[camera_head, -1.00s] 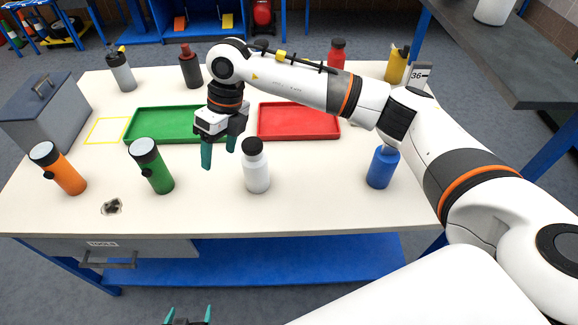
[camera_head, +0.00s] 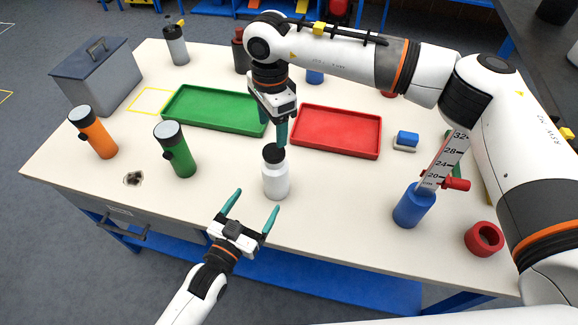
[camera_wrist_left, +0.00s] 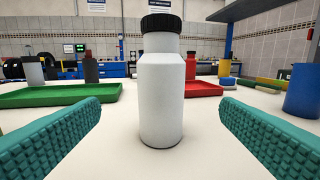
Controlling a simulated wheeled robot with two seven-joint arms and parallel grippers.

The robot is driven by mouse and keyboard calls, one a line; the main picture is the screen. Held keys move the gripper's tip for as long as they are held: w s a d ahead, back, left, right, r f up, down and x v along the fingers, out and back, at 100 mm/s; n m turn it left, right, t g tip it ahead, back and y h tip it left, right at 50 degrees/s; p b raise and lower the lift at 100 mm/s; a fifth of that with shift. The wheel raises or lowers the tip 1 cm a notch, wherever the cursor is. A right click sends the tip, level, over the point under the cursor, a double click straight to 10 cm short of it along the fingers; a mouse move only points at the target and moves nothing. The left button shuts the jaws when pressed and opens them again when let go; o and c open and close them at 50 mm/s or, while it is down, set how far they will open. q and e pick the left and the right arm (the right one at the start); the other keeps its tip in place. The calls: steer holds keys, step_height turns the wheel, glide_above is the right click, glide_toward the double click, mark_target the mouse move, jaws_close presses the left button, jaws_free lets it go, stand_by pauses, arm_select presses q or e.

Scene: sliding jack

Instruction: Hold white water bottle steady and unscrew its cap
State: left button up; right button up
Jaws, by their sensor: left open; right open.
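The white water bottle (camera_head: 275,182) stands upright on the table with its black cap (camera_head: 273,153) on. It also shows in the left wrist view (camera_wrist_left: 160,100), centred between the fingers, with its black cap (camera_wrist_left: 161,23) at the top. My left gripper (camera_head: 251,207) is open and empty, in front of the bottle and pointing at it; its teal fingers are apart from the bottle. My right gripper (camera_head: 281,133) is just above the cap, pointing down. Its fingers overlap in the head view, and I cannot tell whether they touch the cap.
A green tray (camera_head: 214,128) and a red tray (camera_head: 337,153) lie behind the bottle. A green flashlight (camera_head: 178,157) and an orange flashlight (camera_head: 97,138) stand to the left. A blue cylinder (camera_head: 409,212) and a red ring (camera_head: 484,239) are at the right. The table around the bottle is clear.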

mark_target(276, 170)
arm_select(q)
steer(key=shift+w+d+r, duration=0.15)
steer(key=shift+r, duration=0.05)
arm_select(e)
steer(key=shift+d+r, duration=0.1)
steer(key=shift+r, duration=0.05)
arm_select(q)
steer(key=shift+w+d+r, duration=0.1)
steer(key=shift+w, duration=0.05)
arm_select(e)
steer(key=shift+s+r, duration=0.1)
steer(key=shift+s, duration=0.05)
arm_select(q)
steer(key=x, duration=1)
steer(key=shift+w+d, duration=0.2)
steer(key=shift+w, duration=0.05)
